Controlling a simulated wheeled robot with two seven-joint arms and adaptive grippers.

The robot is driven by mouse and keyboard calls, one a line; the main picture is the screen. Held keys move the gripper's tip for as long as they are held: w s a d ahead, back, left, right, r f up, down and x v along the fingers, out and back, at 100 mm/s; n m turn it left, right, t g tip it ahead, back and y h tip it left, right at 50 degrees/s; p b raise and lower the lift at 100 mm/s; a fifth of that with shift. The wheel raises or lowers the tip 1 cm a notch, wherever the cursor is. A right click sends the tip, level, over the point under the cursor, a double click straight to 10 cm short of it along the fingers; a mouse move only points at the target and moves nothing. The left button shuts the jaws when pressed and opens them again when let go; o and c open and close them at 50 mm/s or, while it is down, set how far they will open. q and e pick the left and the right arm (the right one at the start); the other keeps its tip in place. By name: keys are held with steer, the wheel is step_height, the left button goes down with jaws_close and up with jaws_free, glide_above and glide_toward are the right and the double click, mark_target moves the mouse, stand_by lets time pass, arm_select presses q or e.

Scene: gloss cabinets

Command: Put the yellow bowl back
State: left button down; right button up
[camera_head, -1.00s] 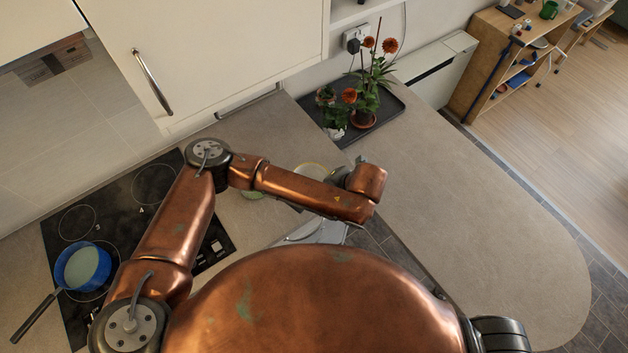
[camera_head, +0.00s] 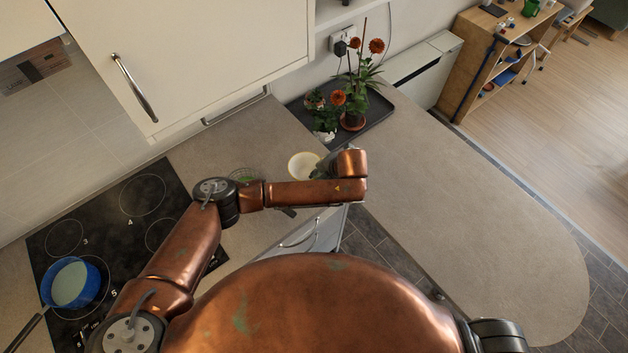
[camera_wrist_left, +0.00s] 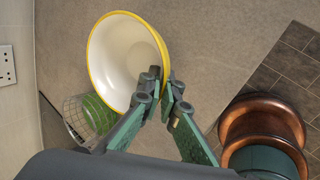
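The yellow bowl (camera_head: 303,166), cream-white inside with a yellow rim, is over the counter just left of my left gripper (camera_head: 326,166). In the left wrist view the bowl (camera_wrist_left: 122,58) fills the upper middle. There the fingers of my left gripper (camera_wrist_left: 165,84) are drawn close together at the bowl's right rim, one inside and one outside, with the wall between them. I cannot tell whether the bowl's base touches the counter. My right gripper is out of view.
A wire basket with something green (camera_wrist_left: 97,113) stands close to the bowl. A black tray with potted plants (camera_head: 375,125) lies behind. A blue pan (camera_head: 75,283) sits on the hob (camera_head: 125,225) at left. A white wall cabinet (camera_head: 190,50) hangs above. The right counter (camera_head: 470,210) is clear.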

arm_select(q)
steer(key=shift+w+f, duration=0.35)
steer(key=shift+f, duration=1.5)
steer(key=shift+f, duration=0.1)
steer(key=c, duration=2.6)
jaws_free()
steer(key=shift+f, duration=0.1)
steer(key=shift+c, duration=0.2)
steer(key=o, duration=0.5)
steer(key=b+v, duration=0.1)
steer(key=v, duration=1.1)
steer(key=shift+s, duration=0.15)
